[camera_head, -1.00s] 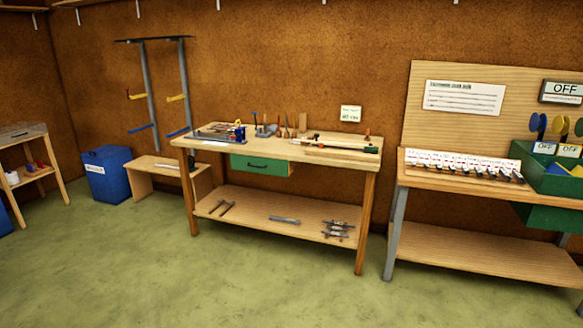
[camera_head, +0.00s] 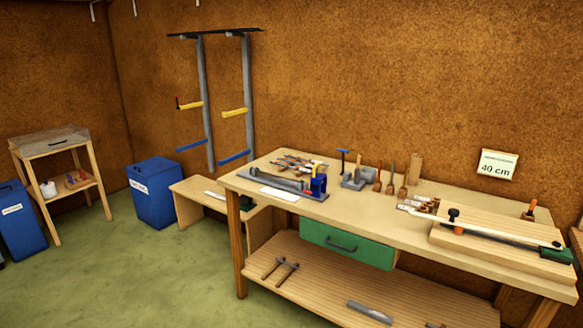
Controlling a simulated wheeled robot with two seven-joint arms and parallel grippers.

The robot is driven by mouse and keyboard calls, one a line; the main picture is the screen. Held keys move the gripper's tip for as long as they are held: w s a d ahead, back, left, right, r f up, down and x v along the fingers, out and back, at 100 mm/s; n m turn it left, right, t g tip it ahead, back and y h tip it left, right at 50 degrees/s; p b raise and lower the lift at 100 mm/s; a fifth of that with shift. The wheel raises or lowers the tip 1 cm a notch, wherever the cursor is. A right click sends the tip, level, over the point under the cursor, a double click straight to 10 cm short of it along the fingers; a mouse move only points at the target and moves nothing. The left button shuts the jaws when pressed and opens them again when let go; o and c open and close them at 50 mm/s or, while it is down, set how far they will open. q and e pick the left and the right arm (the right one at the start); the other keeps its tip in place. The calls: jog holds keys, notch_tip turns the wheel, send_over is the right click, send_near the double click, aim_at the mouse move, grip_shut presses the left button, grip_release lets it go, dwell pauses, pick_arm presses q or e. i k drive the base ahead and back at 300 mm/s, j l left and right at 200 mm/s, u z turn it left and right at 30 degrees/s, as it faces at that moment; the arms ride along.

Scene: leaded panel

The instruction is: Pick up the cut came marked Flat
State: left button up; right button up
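No cut came with a readable Flat mark shows; any small labels are too small to read. Small pale-tagged pieces (camera_head: 415,206) lie on the wooden workbench (camera_head: 345,208), left of a board. A long grey bar-like tool with a blue part (camera_head: 318,183) lies at the bench's left end. A few thin pieces (camera_head: 298,163) lie behind it. Neither of my grippers is in view.
The green drawer (camera_head: 345,244) is under the benchtop, above a lower shelf (camera_head: 300,262). A cutting board (camera_head: 500,240) is at right. Left are a low bench (camera_head: 190,188), blue bins (camera_head: 156,190) and a small stand (camera_head: 50,150). Green floor is clear at front left.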

aim_at(292, 168)
jog(key=i+l+z, duration=0.15)
jog(key=i, duration=2.15)
jog(key=k+j, duration=0.1)
jog(key=j, duration=0.45)
